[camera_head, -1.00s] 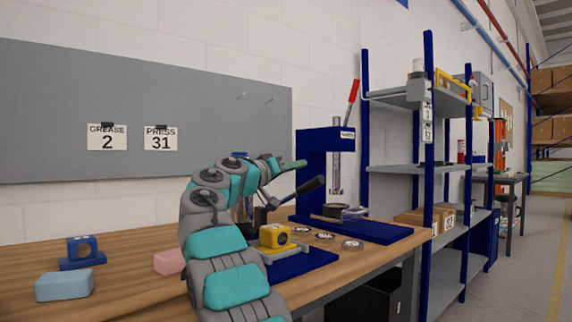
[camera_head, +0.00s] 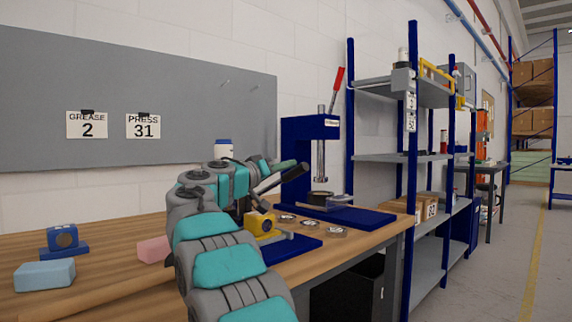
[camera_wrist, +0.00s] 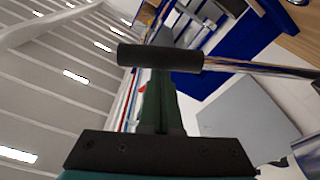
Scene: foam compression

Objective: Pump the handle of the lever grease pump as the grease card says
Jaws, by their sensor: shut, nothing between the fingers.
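The grease card (camera_head: 87,125) hangs on the grey board and reads 2. The pump's handle has a black grip (camera_head: 284,179) on a silver rod and slants up to the right in the head view. In the wrist view the black grip (camera_wrist: 160,57) and its rod cross the picture close in front of my fingers. My gripper (camera_head: 288,165) is shut and empty, with its green fingers just above the handle in the head view. In the wrist view my gripper (camera_wrist: 161,85) overlaps the grip; I cannot tell whether they touch. My arm hides most of the pump body.
A blue press (camera_head: 312,150) with a red lever stands behind. A yellow block (camera_head: 261,223) sits on a blue base near the pump. Several discs lie beside it. Pink (camera_head: 153,248) and blue (camera_head: 45,275) blocks lie on the left of the wooden bench (camera_head: 120,285).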

